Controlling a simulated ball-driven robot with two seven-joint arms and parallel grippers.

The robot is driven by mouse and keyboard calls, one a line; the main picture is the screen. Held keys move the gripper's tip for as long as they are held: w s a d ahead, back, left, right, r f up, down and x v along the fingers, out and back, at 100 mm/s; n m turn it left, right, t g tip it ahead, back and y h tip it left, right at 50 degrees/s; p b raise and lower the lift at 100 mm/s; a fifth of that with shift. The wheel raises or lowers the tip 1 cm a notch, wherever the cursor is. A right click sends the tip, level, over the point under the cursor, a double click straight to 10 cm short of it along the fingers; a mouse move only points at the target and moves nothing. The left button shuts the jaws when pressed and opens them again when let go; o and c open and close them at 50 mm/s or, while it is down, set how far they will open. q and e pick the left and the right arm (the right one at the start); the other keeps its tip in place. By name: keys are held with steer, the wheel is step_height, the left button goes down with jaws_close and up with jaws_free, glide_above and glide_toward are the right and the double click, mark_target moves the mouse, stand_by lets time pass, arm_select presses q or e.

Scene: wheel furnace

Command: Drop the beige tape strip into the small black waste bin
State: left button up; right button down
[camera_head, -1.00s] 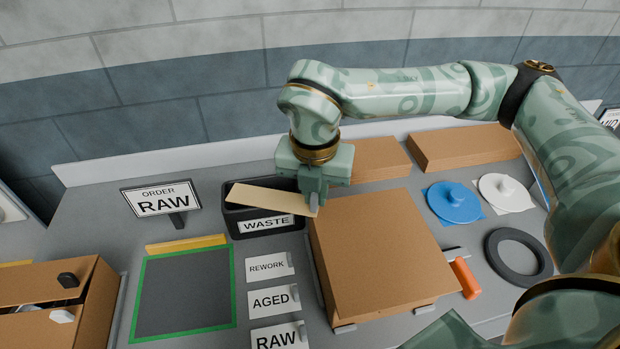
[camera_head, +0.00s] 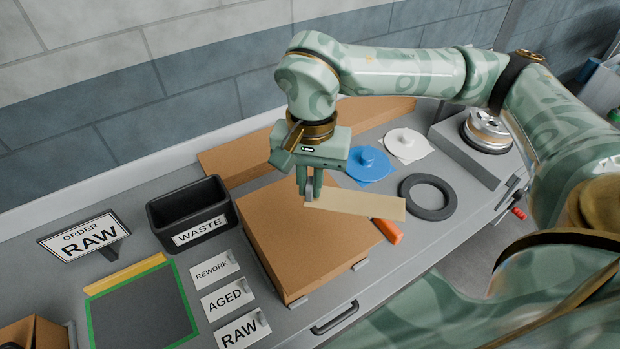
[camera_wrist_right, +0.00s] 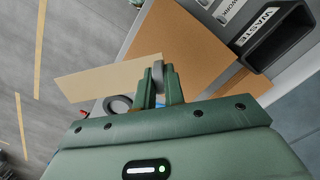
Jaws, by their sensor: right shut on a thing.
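The beige tape strip (camera_head: 355,205) is held at one end by my right gripper (camera_head: 308,194), which is shut on it above the large cardboard box. The strip points to the right in the head view, and its free end reaches over the orange handle. In the right wrist view the strip (camera_wrist_right: 110,77) extends left from the fingertips (camera_wrist_right: 158,75). The small black waste bin (camera_head: 192,224) stands to the left of the gripper, with a WASTE label on its front. It also shows in the right wrist view (camera_wrist_right: 285,40) at the upper right. My left gripper is not in view.
The large cardboard box (camera_head: 290,245) lies below the gripper. A blue lidded disc (camera_head: 370,167), a white disc (camera_head: 407,146), a dark ring (camera_head: 446,197) and an orange handle (camera_head: 387,231) lie to the right. An ORDER RAW sign (camera_head: 85,238) stands left of the bin.

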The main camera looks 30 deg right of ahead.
steer(key=n, duration=0.5)
steer(key=shift+s+d, duration=0.1)
steer(key=shift+s, duration=0.05)
steer(key=n, duration=0.3)
steer(key=shift+n+h, duration=0.3)
